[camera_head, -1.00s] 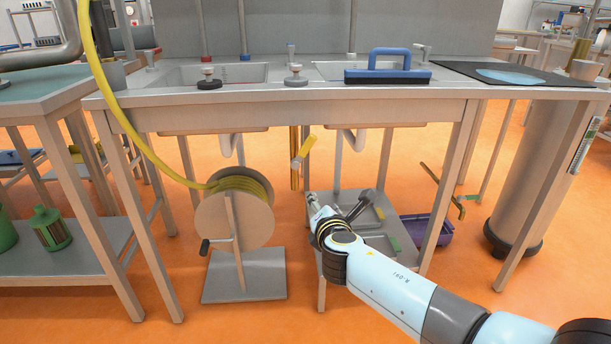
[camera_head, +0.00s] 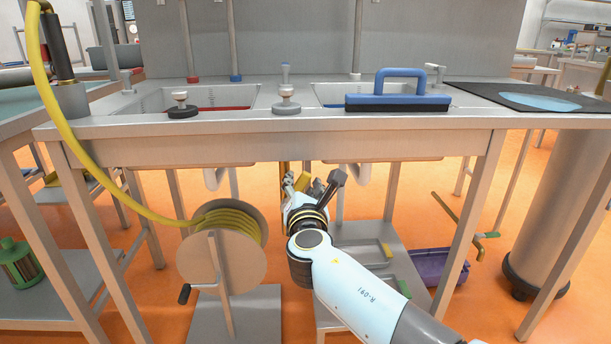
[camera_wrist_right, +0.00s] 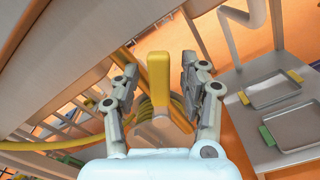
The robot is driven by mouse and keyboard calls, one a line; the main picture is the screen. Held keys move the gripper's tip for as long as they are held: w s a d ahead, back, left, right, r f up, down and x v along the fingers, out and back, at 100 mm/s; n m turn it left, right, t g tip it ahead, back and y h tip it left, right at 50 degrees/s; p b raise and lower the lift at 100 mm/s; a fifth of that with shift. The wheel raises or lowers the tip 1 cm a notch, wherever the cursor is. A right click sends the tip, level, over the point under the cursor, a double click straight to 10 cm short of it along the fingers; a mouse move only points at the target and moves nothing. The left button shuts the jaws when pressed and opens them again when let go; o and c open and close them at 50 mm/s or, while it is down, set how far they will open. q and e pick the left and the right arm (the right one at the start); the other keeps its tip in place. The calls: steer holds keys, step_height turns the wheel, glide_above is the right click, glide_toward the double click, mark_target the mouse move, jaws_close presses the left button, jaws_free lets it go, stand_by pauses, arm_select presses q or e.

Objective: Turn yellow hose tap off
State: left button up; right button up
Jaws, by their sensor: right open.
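The yellow tap handle (camera_wrist_right: 159,78) stands upright in the right wrist view, between the two fingers of my right gripper (camera_wrist_right: 159,68). The fingers are apart, with a visible gap on each side of the handle. In the head view, my right gripper (camera_head: 314,182) is under the sink bench, and a bit of yellow handle (camera_head: 302,182) shows between its fingers. The brass pipe (camera_head: 284,168) behind is mostly hidden by the gripper. The yellow hose (camera_head: 130,205) runs to a reel (camera_head: 215,262) left of the gripper. My left gripper is not in view.
The sink bench front edge (camera_head: 300,120) is just above the gripper. A low shelf with trays (camera_head: 385,262) lies below right, also seen as a tray (camera_wrist_right: 272,90). A purple bin (camera_head: 440,266) and a bench leg (camera_head: 470,225) stand to the right.

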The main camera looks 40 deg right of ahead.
steer(key=shift+w+d, duration=0.1)
steer(key=shift+w, duration=0.1)
jaws_close()
stand_by(0.4)
